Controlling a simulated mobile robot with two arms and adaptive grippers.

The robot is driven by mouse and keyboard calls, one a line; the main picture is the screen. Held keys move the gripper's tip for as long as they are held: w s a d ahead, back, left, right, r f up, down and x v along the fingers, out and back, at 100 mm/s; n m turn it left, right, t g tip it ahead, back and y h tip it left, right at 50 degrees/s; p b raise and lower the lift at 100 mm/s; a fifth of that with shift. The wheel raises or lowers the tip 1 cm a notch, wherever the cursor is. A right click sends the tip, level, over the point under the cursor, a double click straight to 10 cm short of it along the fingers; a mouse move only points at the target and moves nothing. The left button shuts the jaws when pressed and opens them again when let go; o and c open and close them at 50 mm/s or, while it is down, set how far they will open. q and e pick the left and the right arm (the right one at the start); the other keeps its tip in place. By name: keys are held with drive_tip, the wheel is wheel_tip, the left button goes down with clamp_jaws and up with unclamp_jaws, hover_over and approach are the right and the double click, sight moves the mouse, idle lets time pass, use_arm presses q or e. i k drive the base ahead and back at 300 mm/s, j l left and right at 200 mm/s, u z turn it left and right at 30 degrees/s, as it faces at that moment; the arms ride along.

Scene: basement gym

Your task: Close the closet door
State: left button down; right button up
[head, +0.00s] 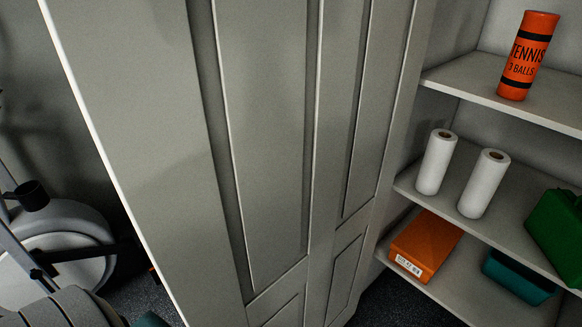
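The closet door (265,130) is a tall pale grey panelled door that fills the middle of the head view. It stands open, with its free edge towards me on the left and its far side by the shelves on the right. The open closet (405,180) shows to the right of the door, with its shelves exposed. The door's handle is not visible. Neither of my grippers is in view, so I cannot tell how they stand relative to the door.
The closet shelves hold an orange tennis ball can (528,55), two white paper rolls (436,163), an orange box (426,245), a green case (556,222) and a teal bin (517,277). Exercise equipment (62,240) stands left of the door, over dark carpet.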

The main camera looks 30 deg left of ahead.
sight(252, 150)
drive_tip(key=k+j+z, duration=0.2)
drive_tip(key=j, duration=0.35)
drive_tip(key=k+j+z, duration=0.2)
drive_tip(key=k+j, duration=0.15)
drive_tip(key=k+j+z, duration=0.15)
drive_tip(key=k+j, duration=0.2)
drive_tip(key=j, duration=0.2)
drive_tip(key=i+j+z, duration=0.1)
drive_tip(key=j+z, duration=0.25)
drive_tip(key=j, duration=0.85)
